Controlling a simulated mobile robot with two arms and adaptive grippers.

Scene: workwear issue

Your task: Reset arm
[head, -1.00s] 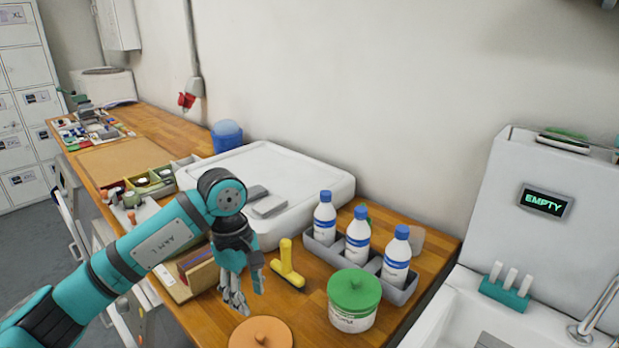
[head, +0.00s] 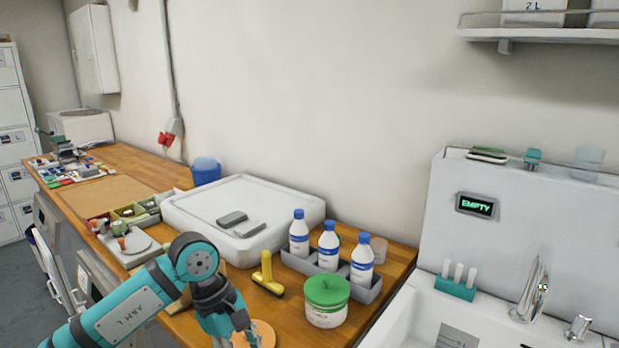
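My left arm (head: 130,308) is teal and dark grey and comes in from the lower left. Its gripper (head: 245,338) points down near the bottom edge of the view, in front of the orange-brown round lid (head: 264,333), and covers part of it. The fingertips are cut off or too small to show whether they are open, and I see nothing held. My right arm and gripper are not in view.
Close by on the wooden bench (head: 389,262) are a yellow squeegee-like tool (head: 267,274), a green-lidded tub (head: 326,312), a grey caddy (head: 370,294) with blue-capped bottles, and a large white tray (head: 265,190). A sink unit (head: 420,305) stands right.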

